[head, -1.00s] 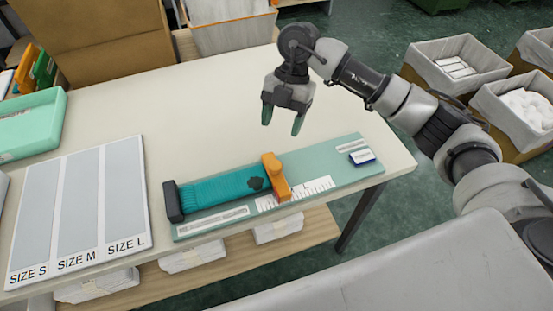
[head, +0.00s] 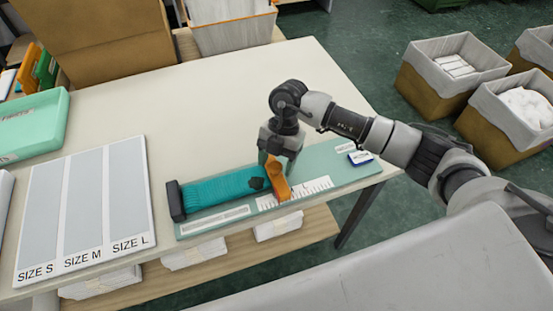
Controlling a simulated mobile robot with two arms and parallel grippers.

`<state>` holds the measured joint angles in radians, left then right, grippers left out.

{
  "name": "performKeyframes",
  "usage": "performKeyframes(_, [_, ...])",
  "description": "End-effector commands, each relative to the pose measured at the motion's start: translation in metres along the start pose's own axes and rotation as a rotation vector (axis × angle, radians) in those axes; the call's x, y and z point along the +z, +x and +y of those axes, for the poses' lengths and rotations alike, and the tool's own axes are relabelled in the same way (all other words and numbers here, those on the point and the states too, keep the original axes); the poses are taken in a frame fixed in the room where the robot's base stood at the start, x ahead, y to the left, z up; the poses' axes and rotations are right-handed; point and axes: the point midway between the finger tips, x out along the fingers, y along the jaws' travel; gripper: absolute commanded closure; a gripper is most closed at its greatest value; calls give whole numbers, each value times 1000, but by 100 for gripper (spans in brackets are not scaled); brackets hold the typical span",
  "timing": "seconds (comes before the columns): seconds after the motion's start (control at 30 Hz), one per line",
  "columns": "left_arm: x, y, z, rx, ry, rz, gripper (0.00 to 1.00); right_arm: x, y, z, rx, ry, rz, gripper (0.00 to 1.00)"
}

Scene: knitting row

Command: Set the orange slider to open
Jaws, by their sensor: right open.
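The orange slider (head: 278,186) stands on the green board (head: 332,158) near the table's front edge, at the right end of a teal knitted piece (head: 220,189). A white ruler scale (head: 310,188) runs along the board in front of the slider. My right gripper (head: 281,165) is open and points down over the slider's top. Its fingers reach down around or beside the slider's upper part; I cannot tell whether they touch it. The gripper hides the slider's top. My left gripper is not in view.
A dark end block (head: 175,201) bounds the knitting on the left. A size chart (head: 85,207) and a mint tray (head: 33,124) lie to the left. The table's back middle is clear.

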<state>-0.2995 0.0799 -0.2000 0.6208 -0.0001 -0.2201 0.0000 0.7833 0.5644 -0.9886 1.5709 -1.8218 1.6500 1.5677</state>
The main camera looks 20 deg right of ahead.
Motion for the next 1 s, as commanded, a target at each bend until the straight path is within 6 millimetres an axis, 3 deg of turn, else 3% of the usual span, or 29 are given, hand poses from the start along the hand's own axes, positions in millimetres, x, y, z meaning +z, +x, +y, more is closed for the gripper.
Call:
performKeyframes(0.13, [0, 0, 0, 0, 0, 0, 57, 0, 0, 0, 0, 0, 1, 43])
performKeyframes(0.5, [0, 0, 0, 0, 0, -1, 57, 0, 0, 0, 1, 0, 1, 99])
performKeyframes(0.73, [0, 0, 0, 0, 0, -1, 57, 8, -4, -8, 0, 2, 1, 100])
performKeyframes(1.0, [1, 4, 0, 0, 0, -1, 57, 58, -23, -62, -1, 8, -2, 100])
